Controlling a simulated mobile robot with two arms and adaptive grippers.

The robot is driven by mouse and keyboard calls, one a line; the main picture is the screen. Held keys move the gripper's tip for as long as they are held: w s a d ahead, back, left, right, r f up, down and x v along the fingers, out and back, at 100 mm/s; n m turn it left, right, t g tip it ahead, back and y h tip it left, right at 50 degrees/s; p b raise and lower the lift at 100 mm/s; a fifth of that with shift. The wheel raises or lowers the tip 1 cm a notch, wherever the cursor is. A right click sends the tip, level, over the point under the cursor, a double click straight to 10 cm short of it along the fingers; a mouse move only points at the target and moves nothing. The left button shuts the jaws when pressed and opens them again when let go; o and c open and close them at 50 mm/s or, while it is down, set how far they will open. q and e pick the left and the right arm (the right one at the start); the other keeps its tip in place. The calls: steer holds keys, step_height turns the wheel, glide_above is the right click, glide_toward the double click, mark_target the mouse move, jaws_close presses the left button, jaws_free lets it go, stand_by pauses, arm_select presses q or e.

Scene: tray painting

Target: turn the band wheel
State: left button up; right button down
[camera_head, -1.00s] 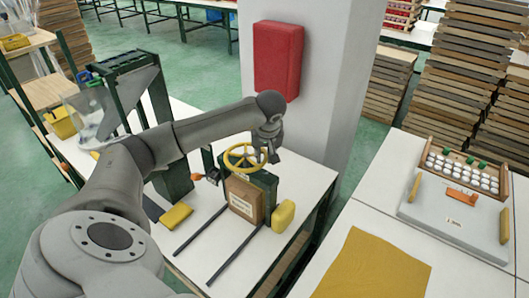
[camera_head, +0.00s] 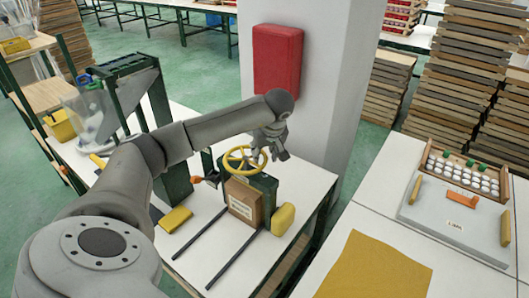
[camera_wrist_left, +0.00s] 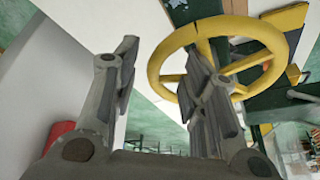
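The yellow band wheel (camera_head: 245,158) sits on top of a dark green machine (camera_head: 264,184) on the white table. My left gripper (camera_head: 277,149) is just to the right of the wheel, pointing down. In the left wrist view, the gripper (camera_wrist_left: 165,58) has its two fingers apart with nothing held between them. The yellow wheel rim (camera_wrist_left: 164,54) shows behind and beside the right-hand finger there; whether that finger touches it I cannot tell. My right gripper is not in view.
A cardboard box (camera_head: 243,203) stands against the machine's front, with a yellow block (camera_head: 283,218) beside it. Two dark rails run forward across the white table (camera_head: 200,248). A grey pillar (camera_head: 330,85) with a red padded box (camera_head: 277,58) rises close behind.

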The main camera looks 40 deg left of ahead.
arm_select(q)
steer(key=v, duration=1.2)
stand_by(0.4)
